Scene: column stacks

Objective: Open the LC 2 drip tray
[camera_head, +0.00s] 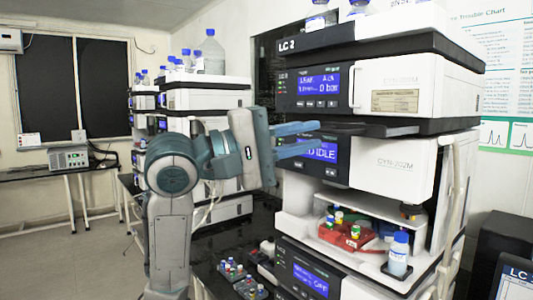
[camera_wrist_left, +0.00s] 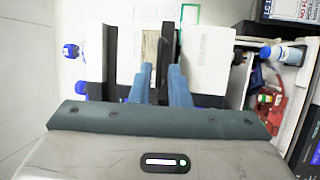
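The LC 2 stack stands at the centre right, its label on the dark top panel (camera_head: 335,38). A thin dark tray (camera_head: 385,131) juts out between the upper module with the "0 bar" display and the CYN-202M module. It looks like the drip tray; in the left wrist view a dark bar (camera_wrist_left: 167,45) seems to be its edge. My left gripper (camera_head: 316,138) is open, its two blue fingers pointing at the stack front near the tray's left end. In the left wrist view the gripper (camera_wrist_left: 159,72) shows a gap between its fingers. I cannot tell whether they touch the tray.
Below, an open bay holds a red rack (camera_head: 342,236) with vials. Small vial racks (camera_head: 240,279) lie on the dark bench. Another stack (camera_head: 205,98) is behind my left arm. A monitor (camera_head: 513,280) is at lower right.

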